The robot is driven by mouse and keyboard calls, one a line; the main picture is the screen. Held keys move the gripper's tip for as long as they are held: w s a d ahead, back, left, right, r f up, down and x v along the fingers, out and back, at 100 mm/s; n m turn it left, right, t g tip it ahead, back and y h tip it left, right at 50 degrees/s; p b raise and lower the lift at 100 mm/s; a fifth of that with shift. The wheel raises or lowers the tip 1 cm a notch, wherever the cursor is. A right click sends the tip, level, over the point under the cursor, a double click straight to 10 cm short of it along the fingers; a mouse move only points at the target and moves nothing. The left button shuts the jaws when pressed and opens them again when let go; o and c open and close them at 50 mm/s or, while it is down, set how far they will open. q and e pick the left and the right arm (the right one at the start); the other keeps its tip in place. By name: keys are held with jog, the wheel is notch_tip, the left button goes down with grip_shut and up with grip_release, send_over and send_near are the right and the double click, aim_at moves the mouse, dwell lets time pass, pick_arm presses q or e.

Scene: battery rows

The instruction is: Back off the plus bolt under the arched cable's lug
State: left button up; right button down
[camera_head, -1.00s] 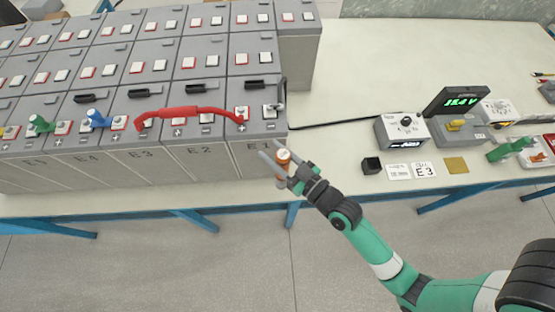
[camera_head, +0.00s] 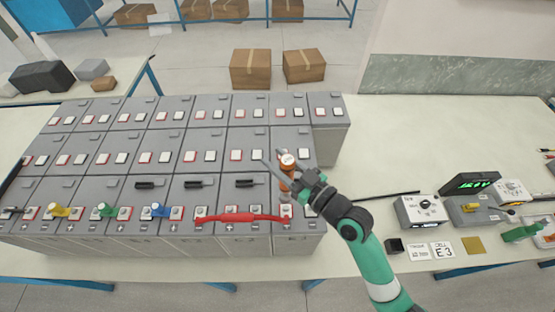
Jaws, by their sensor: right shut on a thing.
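The arched cable (camera_head: 240,217) is red and runs along the front row of batteries, from cell E3 to cell E1 at the right end. Its right lug (camera_head: 285,212) lies at E1's red-marked plus terminal; the bolt there is too small to make out. My right gripper (camera_head: 279,160) is shut on an orange tool (camera_head: 288,164) with a pale round top. It holds the tool roughly upright above E1, in line with the cable's right end. Whether the tool's lower end touches the bolt cannot be told. My left gripper is not in view.
Grey batteries (camera_head: 163,148) stand in rows. Yellow (camera_head: 60,211), green (camera_head: 107,210) and blue (camera_head: 160,211) fittings sit on front terminals to the left. A dial box (camera_head: 420,212), a lit meter (camera_head: 472,183) and small cards stand on the bench at right, with free bench behind.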

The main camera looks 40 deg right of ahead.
jog(key=shift+s, duration=0.3)
notch_tip(320, 180, down, 5)
jog(key=b, duration=0.5)
jog(key=shift+f, duration=0.2)
jog(key=shift+f+b, duration=0.8)
jog(key=shift+b, duration=0.25)
dwell(0.9)
